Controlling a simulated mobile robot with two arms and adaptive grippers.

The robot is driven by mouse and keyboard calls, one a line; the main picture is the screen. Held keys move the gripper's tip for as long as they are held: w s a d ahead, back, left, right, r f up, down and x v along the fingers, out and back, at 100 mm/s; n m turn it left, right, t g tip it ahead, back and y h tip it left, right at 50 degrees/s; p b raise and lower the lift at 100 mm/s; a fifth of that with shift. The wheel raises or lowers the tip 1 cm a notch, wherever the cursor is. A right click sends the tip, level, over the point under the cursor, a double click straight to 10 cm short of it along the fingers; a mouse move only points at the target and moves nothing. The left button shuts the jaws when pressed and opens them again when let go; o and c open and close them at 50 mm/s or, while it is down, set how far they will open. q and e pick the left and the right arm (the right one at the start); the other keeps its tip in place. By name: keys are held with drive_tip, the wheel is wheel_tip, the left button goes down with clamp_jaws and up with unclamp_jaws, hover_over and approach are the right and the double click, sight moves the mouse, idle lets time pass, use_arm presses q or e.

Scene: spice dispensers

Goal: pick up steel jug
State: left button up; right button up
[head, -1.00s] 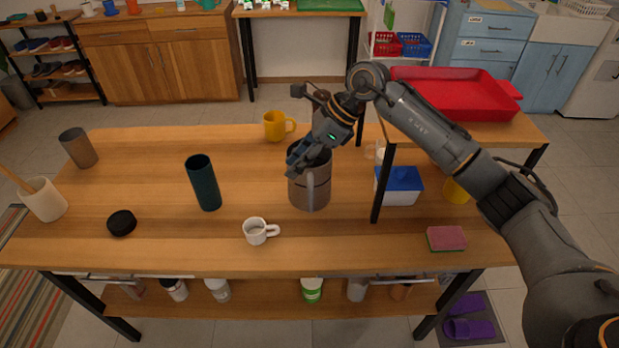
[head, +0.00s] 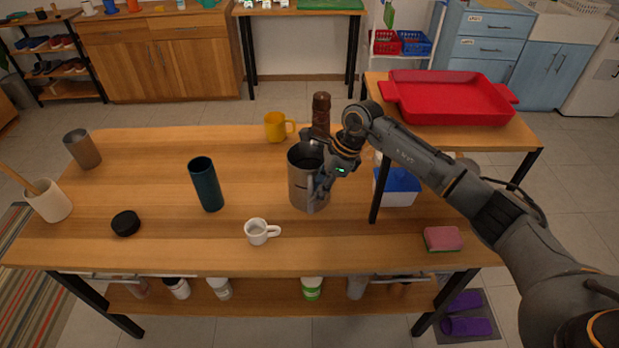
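The steel jug (head: 300,184) stands upright on the wooden table, near the middle of the head view. It is a grey metal cylinder, open at the top. My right gripper (head: 320,182) is at the jug's right front side, where the handle is, with its fingers pointing down. The fingers overlap the handle in the picture and hide most of it. I cannot tell whether they are closed on it or only beside it. My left gripper is not in view.
A dark brown bottle-like object (head: 321,112) and a yellow mug (head: 275,127) stand behind the jug. A white cup (head: 257,232) is in front, a dark teal tumbler (head: 206,186) to the left. A raised shelf with a red tray (head: 450,114) is at right.

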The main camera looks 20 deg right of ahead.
sight(310, 214)
drive_tip(key=p+x, duration=0.1)
drive_tip(key=x, duration=0.4)
clamp_jaws()
drive_tip(key=shift+w+r, duration=0.1)
drive_tip(key=shift+r, duration=0.05)
